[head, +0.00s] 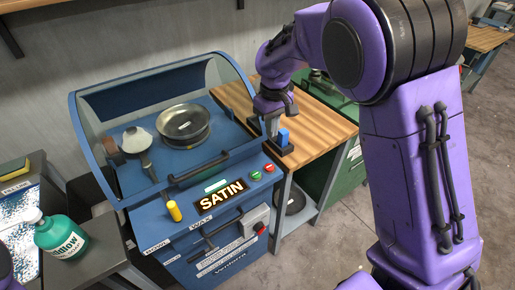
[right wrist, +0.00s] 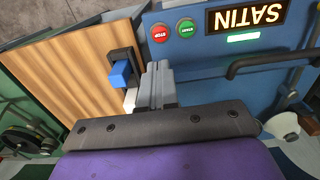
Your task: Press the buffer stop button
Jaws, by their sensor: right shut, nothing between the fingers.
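The buffer machine (head: 190,215) is a blue cabinet with a clear curved hood and a "SATIN" display (head: 221,196). The red stop button (head: 268,168) is on its front panel, right of the green start button (head: 255,176). In the right wrist view the red button (right wrist: 160,33), marked STOP, is beside the green one (right wrist: 186,30). My right gripper (head: 271,130) is shut and empty, pointing down near the machine's right front corner, apart from the button. Its closed fingers (right wrist: 158,82) show below the red button in the wrist view. My left gripper is out of view.
A blue block in a dark bracket (head: 283,138) is close beside my right gripper, at the wooden bench (head: 322,125). A green bottle (head: 60,238) is at left.

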